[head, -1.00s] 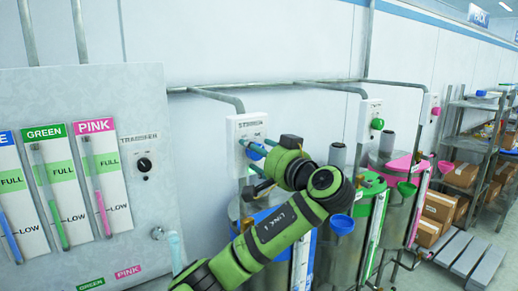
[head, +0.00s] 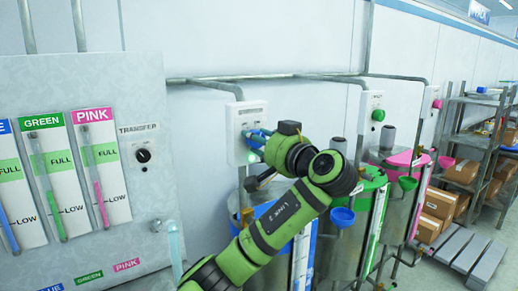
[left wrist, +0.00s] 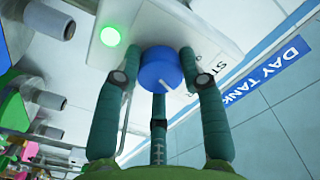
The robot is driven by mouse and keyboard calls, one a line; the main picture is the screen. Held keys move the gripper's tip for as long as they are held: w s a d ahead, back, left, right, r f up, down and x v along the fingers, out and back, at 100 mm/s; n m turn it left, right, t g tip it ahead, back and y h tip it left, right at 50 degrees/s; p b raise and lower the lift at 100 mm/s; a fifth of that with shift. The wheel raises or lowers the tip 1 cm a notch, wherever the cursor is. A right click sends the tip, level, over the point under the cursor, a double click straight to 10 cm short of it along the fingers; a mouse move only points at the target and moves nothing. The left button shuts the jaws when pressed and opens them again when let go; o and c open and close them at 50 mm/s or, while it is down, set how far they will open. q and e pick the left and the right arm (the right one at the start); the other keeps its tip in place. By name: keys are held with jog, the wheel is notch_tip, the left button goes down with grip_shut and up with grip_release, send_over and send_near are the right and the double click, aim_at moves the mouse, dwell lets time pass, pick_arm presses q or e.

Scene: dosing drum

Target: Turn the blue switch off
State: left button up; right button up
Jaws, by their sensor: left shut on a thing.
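The blue switch is a round blue knob (left wrist: 160,70) with a white pointer line, on a white switch box (head: 246,117) on the wall. My left gripper (left wrist: 158,82) is shut on the blue knob, with fingers on both sides and one below it in the left wrist view. In the head view, my left gripper (head: 254,138) reaches the box front and mostly hides the knob. A green lamp (left wrist: 111,36) on the box is lit. My right gripper is in neither view.
The blue drum (head: 272,217) stands below the switch box. Boxes with a green knob (head: 378,115) and a pink knob (head: 437,103) are farther right. A panel with gauges and a transfer knob (head: 143,156) is at left.

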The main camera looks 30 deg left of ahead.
pick_arm(q)
jog(key=shift+r+n+b, duration=0.15)
jog(key=shift+n+b, duration=5.05)
jog(key=shift+b, duration=0.3)
jog(key=shift+n, duration=0.3)
jog(key=shift+r, duration=0.1)
jog(key=o, duration=1.1)
jog(key=shift+o, duration=0.2)
jog(key=v, duration=1.2)
